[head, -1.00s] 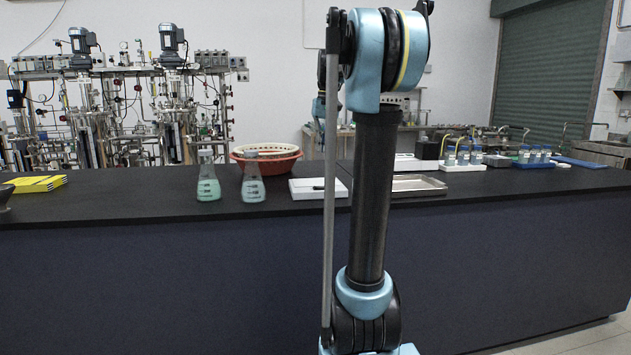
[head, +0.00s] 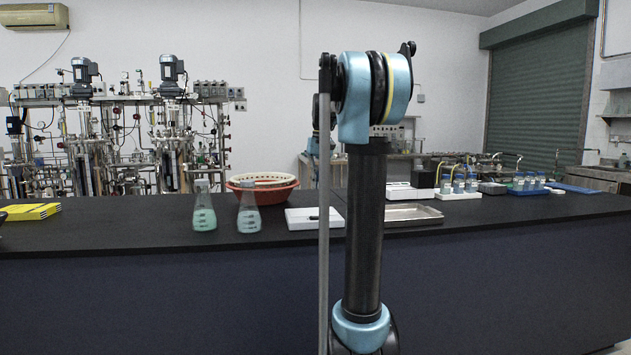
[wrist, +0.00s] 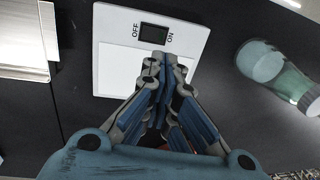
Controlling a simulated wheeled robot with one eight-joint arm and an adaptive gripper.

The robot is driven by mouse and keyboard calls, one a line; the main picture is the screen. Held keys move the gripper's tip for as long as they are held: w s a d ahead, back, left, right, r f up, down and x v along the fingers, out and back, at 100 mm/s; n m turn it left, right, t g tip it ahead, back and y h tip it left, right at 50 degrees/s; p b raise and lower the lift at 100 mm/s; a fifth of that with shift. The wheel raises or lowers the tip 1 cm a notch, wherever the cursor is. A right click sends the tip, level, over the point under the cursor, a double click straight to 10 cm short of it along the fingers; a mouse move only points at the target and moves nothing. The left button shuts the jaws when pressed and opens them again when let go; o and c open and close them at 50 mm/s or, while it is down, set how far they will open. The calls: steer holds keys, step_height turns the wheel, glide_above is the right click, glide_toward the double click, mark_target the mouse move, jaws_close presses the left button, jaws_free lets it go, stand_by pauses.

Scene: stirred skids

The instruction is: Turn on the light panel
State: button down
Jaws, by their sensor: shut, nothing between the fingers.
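The light panel (head: 300,222) is a flat white box on the black bench, partly behind my arm in the head view. In the wrist view the panel (wrist: 113,72) fills the upper middle, with a dark rocker switch (wrist: 154,33) between the letters OFF and ON. My gripper (wrist: 165,58) is shut and empty, its fingertips over the panel just below the switch in the picture. I cannot tell if the tips touch the panel. I cannot tell whether the panel is lit.
Two flasks (head: 204,210) (head: 248,212) stand left of the panel, and a red basket (head: 240,191) is behind them. A metal tray (head: 415,215) lies to the right. In the wrist view a flask (wrist: 270,65) is to the right and the tray (wrist: 25,38) to the left.

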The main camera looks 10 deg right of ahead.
mark_target(316, 217)
steer(key=f, duration=0.6)
steer(key=a+f, duration=0.1)
steer(key=f, duration=0.2)
steer(key=shift+a+f, duration=0.1)
steer(key=shift+f, duration=0.3)
steer(key=shift+f, duration=0.1)
